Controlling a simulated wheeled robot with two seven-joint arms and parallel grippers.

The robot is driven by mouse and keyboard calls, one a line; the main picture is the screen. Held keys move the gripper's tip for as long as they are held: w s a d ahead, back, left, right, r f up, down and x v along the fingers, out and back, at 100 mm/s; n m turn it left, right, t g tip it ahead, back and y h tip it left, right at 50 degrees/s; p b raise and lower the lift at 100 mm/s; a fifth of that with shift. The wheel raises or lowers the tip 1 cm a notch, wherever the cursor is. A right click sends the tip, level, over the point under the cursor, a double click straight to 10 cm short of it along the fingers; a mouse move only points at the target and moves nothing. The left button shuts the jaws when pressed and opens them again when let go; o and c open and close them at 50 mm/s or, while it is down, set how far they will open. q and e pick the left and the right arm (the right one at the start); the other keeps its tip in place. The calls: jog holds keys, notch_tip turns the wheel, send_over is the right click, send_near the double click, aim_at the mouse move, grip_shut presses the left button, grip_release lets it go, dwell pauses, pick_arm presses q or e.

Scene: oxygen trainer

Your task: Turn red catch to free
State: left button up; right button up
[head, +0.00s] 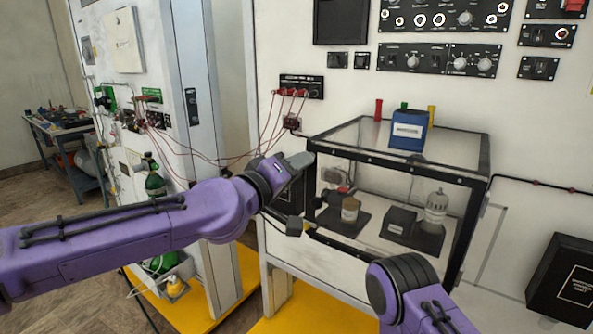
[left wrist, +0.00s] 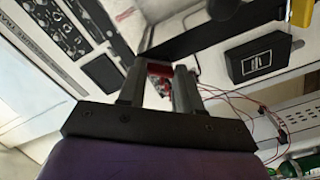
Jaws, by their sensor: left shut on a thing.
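My left gripper (head: 296,190) is at the front left corner of the clear-topped case (head: 395,160). In the left wrist view its two dark fingers (left wrist: 158,85) stand on either side of a small red part, which looks like the red catch (left wrist: 158,69). The gripper is shut on it, and the fingers cover part of it. In the head view the catch is hidden behind my gripper and the case's corner. My right arm shows at the lower right of the head view, but its gripper is out of the picture.
A blue labelled block (head: 408,130) and coloured pegs stand at the case top. Red cables (head: 262,130) hang left of the case. A black box (head: 565,280) is at the far right.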

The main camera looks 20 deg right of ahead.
pick_arm(q)
jog(key=shift+w+a+n+b, duration=0.1)
jog(key=shift+n+b, duration=0.1)
jog(key=shift+n, duration=1.6)
jog(key=shift+w+n+b, duration=0.1)
jog(key=shift+n+b, duration=0.05)
jog(key=shift+n, duration=1.65)
jog(key=o, duration=1)
jog(key=shift+o, duration=0.2)
jog(key=b+v, duration=0.3)
jog(key=v, duration=0.7)
jog(key=shift+s+a, duration=0.25)
